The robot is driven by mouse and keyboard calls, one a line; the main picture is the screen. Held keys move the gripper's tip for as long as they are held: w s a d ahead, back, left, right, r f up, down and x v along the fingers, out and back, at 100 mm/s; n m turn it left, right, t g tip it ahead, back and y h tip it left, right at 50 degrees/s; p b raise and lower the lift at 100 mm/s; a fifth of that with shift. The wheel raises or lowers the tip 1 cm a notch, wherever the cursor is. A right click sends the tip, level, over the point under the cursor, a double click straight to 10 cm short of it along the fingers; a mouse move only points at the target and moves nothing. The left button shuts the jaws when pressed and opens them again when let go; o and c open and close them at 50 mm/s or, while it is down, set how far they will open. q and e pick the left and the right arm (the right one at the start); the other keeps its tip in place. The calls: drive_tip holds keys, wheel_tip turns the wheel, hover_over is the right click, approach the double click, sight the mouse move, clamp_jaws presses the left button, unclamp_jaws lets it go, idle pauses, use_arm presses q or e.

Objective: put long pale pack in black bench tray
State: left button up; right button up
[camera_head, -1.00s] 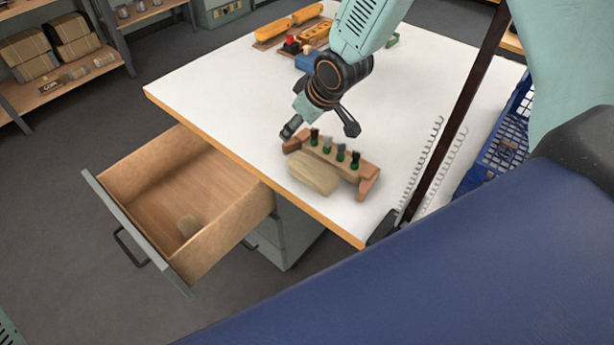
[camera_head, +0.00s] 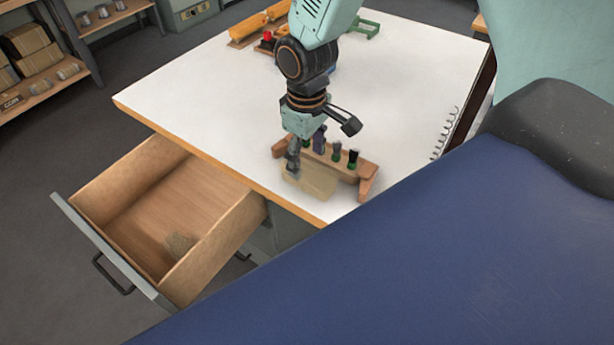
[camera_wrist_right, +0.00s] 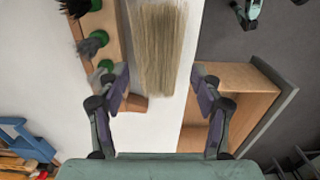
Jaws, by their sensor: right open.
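The long pale pack (camera_head: 318,180), a bundle of straw-coloured bristles, lies on the white bench top beside a wooden rack, near the bench's front edge. In the right wrist view the pack (camera_wrist_right: 156,45) runs up from between the fingertips. My right gripper (camera_head: 307,158) is low over the pack and partly covers it in the head view. In the wrist view its two fingers (camera_wrist_right: 161,85) are apart with nothing gripped. I cannot make out a black bench tray in any view. My left gripper does not show clearly.
The wooden rack (camera_head: 368,178) with several dark and grey tufts stands close along the pack. An open wooden drawer (camera_head: 150,215) juts from the bench with a small blurred piece (camera_head: 180,243) inside. A green frame (camera_head: 362,27) is at the back; the bench's middle is clear.

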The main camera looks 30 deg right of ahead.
sight(308, 173)
drive_tip(key=f, duration=0.3)
drive_tip(key=f+b, duration=0.1)
drive_tip(key=f, duration=0.1)
drive_tip(key=shift+s+d+f, duration=0.1)
drive_tip(key=shift+s+f, duration=0.05)
drive_tip(key=shift+s, duration=0.15)
drive_tip(key=shift+w+f, duration=0.25)
drive_tip(key=shift+w, duration=0.05)
drive_tip(key=shift+s+r, duration=0.15)
drive_tip(key=shift+s, duration=0.05)
drive_tip(key=c, duration=0.6)
drive_tip(key=shift+w, duration=0.1)
drive_tip(key=c, duration=0.4)
clamp_jaws()
